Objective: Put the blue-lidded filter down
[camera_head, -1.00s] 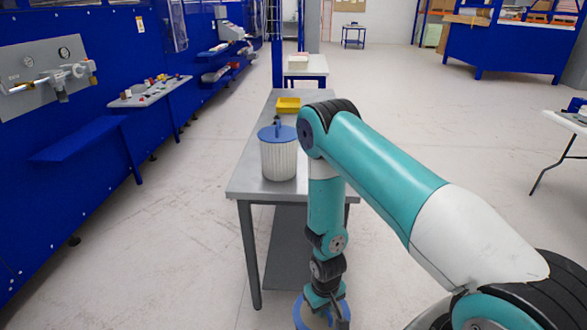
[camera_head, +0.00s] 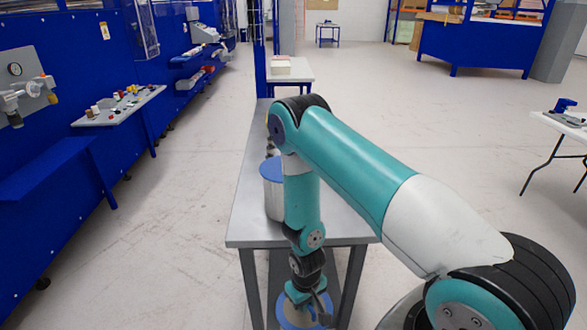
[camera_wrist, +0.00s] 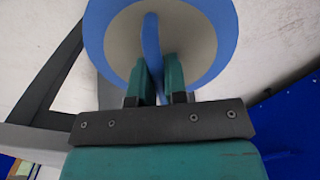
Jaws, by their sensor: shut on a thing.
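My gripper (camera_wrist: 157,64) is shut on the raised blue handle of a blue-lidded filter (camera_wrist: 204,22). In the wrist view its round top shows a blue rim around a beige middle; its body is hidden beneath. In the head view the held filter (camera_head: 285,313) is at the bottom edge, partly cut off, in front of the table's near edge. A second blue-lidded filter (camera_head: 272,198), white-sided, stands upright on the grey metal table (camera_head: 340,226); my arm hides its right side.
The tabletop right of my arm looks bare. Grey table legs (camera_head: 250,285) stand near the held filter. A white table (camera_head: 291,72) is farther back. A blue wall bench (camera_head: 55,165) is on the left and a folding table (camera_head: 560,125) on the right.

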